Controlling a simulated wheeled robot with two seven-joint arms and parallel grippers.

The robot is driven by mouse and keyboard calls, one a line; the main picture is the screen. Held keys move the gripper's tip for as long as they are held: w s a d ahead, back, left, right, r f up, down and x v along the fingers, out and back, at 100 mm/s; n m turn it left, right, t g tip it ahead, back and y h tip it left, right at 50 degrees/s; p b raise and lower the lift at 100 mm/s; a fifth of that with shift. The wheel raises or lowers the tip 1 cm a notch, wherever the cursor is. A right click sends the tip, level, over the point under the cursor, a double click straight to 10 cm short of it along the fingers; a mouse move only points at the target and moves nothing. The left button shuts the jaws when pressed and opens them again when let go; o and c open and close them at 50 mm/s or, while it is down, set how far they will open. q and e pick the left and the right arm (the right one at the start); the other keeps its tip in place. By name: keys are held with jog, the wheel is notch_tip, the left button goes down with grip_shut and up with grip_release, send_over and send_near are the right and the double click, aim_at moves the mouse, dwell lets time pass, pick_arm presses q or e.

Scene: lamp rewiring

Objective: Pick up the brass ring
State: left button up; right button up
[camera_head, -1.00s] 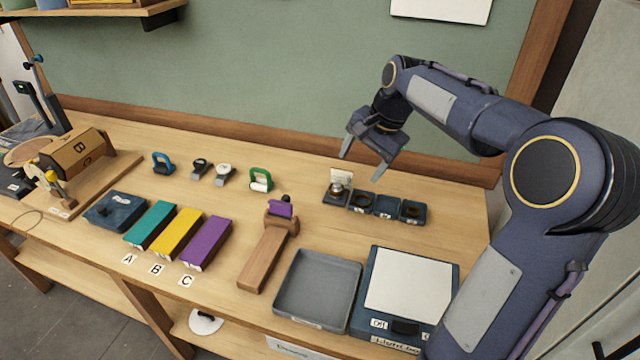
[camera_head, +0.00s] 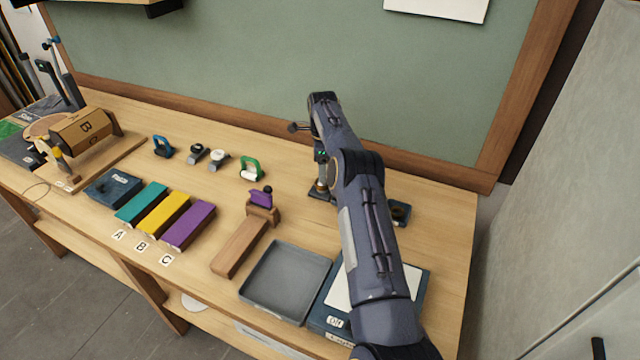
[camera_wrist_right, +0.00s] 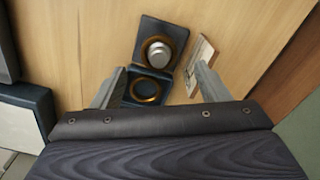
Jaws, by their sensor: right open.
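In the right wrist view a brass ring (camera_wrist_right: 147,100) lies in a small dark square tray, its top edge towards a second tray. Behind it, a second brass-coloured ring surrounds a silver round knob (camera_wrist_right: 158,50) in that other dark tray. My right gripper (camera_wrist_right: 158,84) is open, with one finger on each side of the nearer tray in the picture; nothing is between them in grip. How high the fingers are above the ring I cannot tell. In the head view my right arm hides the ring and the fingertips. My left gripper is not in view.
A white card (camera_wrist_right: 200,58) stands close to the right finger. In the head view another small dark tray (camera_head: 401,222) shows right of my arm. A grey tray (camera_head: 262,303), a wooden stand with a purple piece (camera_head: 240,245) and coloured blocks (camera_head: 163,214) lie left.

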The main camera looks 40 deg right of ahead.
notch_tip(320, 180, down, 6)
jog(key=shift+s+r, duration=0.1)
jog(key=shift+r, duration=0.15)
jog(key=c, duration=1.1)
jog(key=shift+r, duration=0.15)
